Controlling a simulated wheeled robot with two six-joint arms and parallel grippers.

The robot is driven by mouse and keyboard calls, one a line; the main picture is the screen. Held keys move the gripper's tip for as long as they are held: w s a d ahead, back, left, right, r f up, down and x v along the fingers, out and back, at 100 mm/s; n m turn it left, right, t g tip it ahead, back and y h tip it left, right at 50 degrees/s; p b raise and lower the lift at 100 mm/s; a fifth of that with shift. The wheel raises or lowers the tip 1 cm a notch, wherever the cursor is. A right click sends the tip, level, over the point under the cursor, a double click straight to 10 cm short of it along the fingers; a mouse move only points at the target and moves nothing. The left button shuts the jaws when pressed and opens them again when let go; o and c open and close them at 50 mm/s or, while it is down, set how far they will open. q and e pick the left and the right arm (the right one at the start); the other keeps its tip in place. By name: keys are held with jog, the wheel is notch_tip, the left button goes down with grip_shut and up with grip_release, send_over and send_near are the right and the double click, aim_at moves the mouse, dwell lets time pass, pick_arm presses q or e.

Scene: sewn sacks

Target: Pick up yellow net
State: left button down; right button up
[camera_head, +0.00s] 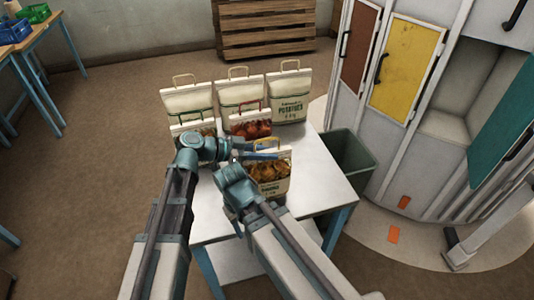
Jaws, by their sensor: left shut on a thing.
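The yellow net sack (270,172) stands on the white table near its front right part. It has a white top band, a yellow handle and a dark label, with yellow-orange contents behind the net. My left gripper (272,154) reaches across from the left and is shut on the yellow net sack at its upper part, just below the handle. The sack looks upright, and I cannot tell whether it is off the table. My right arm ends left of the sack, close to my left wrist; its fingers cannot be made out.
Behind stand several white sacks, one labelled potatoes (289,97), and a red net sack (250,123). Another sack (192,127) is partly hidden by my left arm. A dark green bin (352,158) stands right of the table (318,178). Lockers (407,65) are farther right.

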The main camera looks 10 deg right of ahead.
pick_arm(q)
notch_tip(320, 180, up, 9)
jog(key=p, duration=0.8)
jog(key=shift+w, duration=0.1)
jog(key=shift+d+f, duration=0.1)
jog(key=shift+d, duration=0.05)
